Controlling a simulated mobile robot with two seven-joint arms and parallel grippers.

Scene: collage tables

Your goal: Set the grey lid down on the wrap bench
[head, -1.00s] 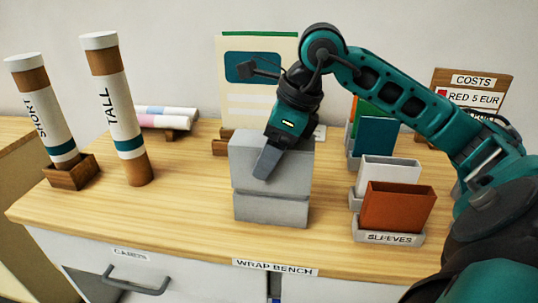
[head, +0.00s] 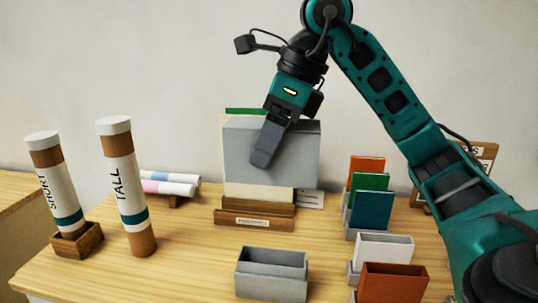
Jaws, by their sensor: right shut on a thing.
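The grey lid (head: 295,160) is a box-like grey cover held in the air above the wrap bench (head: 190,265). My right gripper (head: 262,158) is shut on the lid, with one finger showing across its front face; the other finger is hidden. Below the lid, and apart from it, an open grey box base (head: 271,277) stands on the wooden top near the front. The lid hides much of a cream card with a green top edge in a wooden stand behind it. My left gripper is not in view.
Tubes marked SHORT (head: 58,195) and TALL (head: 127,190) stand at the left. Rolled sheets (head: 168,185) lie behind them. Coloured sleeves (head: 370,208) stand in grey holders at the right. Bare wood lies between the TALL tube and the grey base.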

